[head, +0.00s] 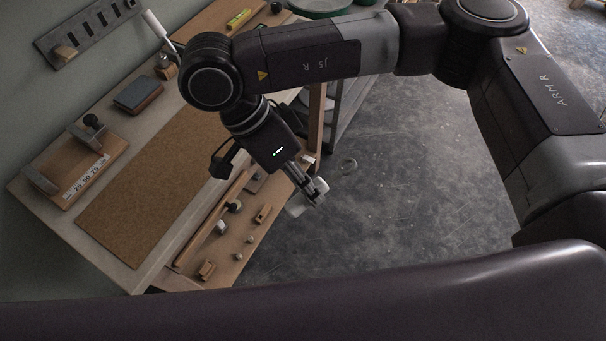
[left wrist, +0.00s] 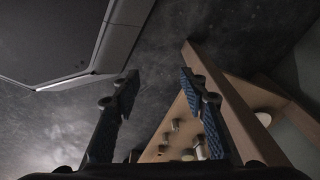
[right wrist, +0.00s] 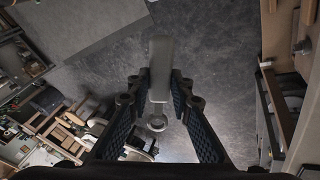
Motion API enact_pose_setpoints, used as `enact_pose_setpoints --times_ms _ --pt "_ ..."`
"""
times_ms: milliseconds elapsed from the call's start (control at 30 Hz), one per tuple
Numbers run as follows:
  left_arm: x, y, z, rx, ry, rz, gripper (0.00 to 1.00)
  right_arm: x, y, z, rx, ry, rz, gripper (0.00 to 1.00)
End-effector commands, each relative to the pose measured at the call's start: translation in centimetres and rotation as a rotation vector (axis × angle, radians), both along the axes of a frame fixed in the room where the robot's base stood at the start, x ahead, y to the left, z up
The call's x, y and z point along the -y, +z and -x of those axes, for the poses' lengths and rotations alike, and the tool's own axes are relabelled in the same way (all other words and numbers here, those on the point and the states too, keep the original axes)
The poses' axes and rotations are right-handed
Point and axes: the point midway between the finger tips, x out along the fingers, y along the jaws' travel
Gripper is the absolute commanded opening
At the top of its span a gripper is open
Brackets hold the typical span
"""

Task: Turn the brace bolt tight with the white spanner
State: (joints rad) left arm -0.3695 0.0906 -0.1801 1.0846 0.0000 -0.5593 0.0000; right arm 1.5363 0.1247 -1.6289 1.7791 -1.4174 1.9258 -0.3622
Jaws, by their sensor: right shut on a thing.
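My right gripper (right wrist: 161,88) is shut on the white spanner (right wrist: 160,55). In the right wrist view the spanner's broad flat part points away from me and its small ring end (right wrist: 156,122) lies between the fingers. In the head view my right gripper (head: 316,190) holds the spanner (head: 297,206) over the floor, just right of the bench's front edge. My left gripper (left wrist: 159,84) is open and empty in its wrist view, with part of the bench beyond its right finger. It does not show in the head view. I cannot pick out the brace bolt.
The bench (head: 60,218) carries a cork mat (head: 150,185), a wooden block with a scale (head: 85,165) and a blue-grey box (head: 138,95). A lower wooden ledge (head: 192,283) holds several small knobs and blocks. Open floor (head: 400,170) lies to the right.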

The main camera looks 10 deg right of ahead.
Motion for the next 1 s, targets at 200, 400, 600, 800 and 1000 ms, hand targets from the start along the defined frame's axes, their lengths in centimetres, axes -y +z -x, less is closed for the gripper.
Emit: enact_pose_setpoints --times_ms 200,400,600,800,1000 --pt "0.3 -0.6 -1.7 0.012 0.003 0.002 0.40 -2.4 -1.8 -0.5 -0.069 -0.374 0.106 0.00" --pt "0.6 -0.7 -3.5 0.024 0.006 0.004 0.40 -4.1 -3.2 -1.7 -0.196 -0.836 0.186 0.00" --pt "0.8 -0.3 -4.8 0.033 0.008 0.005 0.40 -5.3 -4.1 -3.1 -0.362 -1.280 0.215 0.00" --pt "1.0 -0.1 -6.4 0.049 0.011 0.007 0.40 -5.7 -6.3 -5.5 -0.599 -1.815 0.168 0.00" --pt "1.2 0.5 -7.6 0.060 0.014 0.008 0.40 -5.9 -8.6 -8.0 -0.844 -2.224 0.044 0.00"
